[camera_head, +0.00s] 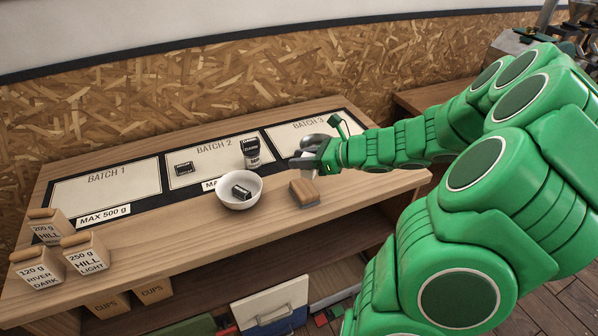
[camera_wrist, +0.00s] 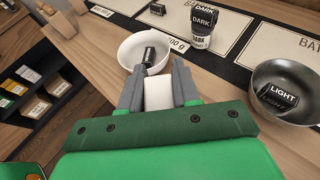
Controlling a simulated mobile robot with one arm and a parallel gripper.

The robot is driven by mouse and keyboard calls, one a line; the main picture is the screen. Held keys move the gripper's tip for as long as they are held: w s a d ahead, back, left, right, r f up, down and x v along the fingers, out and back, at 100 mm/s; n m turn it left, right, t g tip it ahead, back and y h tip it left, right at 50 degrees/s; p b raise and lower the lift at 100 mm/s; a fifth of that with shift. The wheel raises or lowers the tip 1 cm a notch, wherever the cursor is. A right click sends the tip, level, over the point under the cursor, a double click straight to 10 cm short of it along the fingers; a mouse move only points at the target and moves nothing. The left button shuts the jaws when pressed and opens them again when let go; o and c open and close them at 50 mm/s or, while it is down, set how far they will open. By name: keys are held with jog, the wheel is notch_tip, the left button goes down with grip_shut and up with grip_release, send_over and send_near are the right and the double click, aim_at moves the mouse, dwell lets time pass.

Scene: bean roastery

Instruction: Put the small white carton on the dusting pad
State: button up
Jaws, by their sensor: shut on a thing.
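My gripper (camera_head: 306,163) is above the front right part of the counter. In the wrist view its two grey fingers (camera_wrist: 157,78) are shut on the small white carton (camera_wrist: 158,94), which shows between them. In the head view the carton is mostly hidden by the gripper. A block with a wooden top and a grey underside (camera_head: 304,194), perhaps the dusting pad, lies on the counter just below and in front of my gripper.
A white bowl (camera_head: 230,203) holding a small black packet stands left of the block. A dark bowl (camera_wrist: 288,78) holds a black packet marked LIGHT. Black DARK containers (camera_head: 251,152) stand on the BATCH 2 panel. Several labelled wooden boxes (camera_head: 84,253) stand at the left.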

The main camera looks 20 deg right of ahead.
jog(key=shift+w+d+f, duration=0.25)
jog(key=shift+w+f, duration=0.8)
jog(key=shift+f, duration=0.3)
jog(key=shift+w+d+f, duration=0.2)
jog(key=shift+w+f, duration=0.85)
jog(key=shift+f, duration=1.65)
jog(key=shift+f, duration=0.15)
jog(key=o, duration=1)
